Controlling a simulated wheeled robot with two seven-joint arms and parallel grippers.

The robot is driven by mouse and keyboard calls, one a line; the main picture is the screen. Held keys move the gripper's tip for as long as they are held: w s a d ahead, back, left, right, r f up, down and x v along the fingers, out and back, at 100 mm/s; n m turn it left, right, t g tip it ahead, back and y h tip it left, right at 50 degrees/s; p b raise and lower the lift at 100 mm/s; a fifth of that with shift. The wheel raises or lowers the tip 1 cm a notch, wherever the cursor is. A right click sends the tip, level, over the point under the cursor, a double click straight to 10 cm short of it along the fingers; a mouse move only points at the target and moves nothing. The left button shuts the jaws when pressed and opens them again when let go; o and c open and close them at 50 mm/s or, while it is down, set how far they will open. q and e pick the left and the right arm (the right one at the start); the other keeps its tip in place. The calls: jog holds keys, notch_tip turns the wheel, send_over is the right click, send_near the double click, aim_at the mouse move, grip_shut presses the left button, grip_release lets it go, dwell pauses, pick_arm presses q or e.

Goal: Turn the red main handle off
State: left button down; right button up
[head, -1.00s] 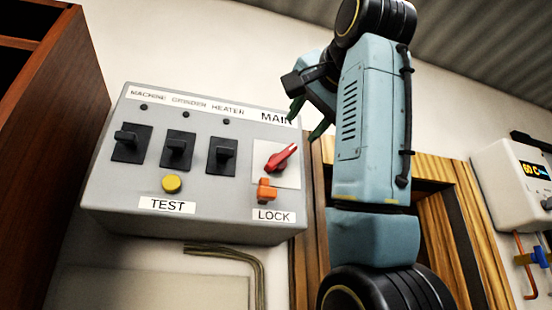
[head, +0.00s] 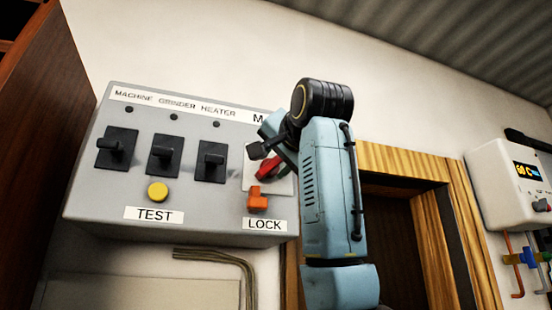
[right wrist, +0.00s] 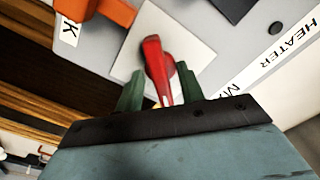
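The red main handle (head: 267,167) sits on a pale square plate at the right end of the grey control box (head: 90,206). In the head view my right gripper (head: 277,165) is at the handle and hides part of it. In the right wrist view the red handle (right wrist: 155,62) lies between the two green fingers of my right gripper (right wrist: 160,80). The fingers are open, one on each side, with small gaps to the handle. The handle's tip points toward the gripper's palm. My left gripper is not in view.
An orange lock piece (head: 257,199) is just below the handle; it also shows in the wrist view (right wrist: 112,12). Three black switches and a yellow test button (head: 158,192) are to the left. A wooden frame (head: 400,160) and a white heater unit (head: 500,180) stand right.

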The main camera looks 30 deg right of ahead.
jog(key=shift+c, duration=0.6)
grip_shut()
jog(key=shift+m, duration=0.4)
jog(key=m, duration=0.3)
jog(key=shift+a+m, duration=0.1)
jog(key=shift+m, duration=2.7)
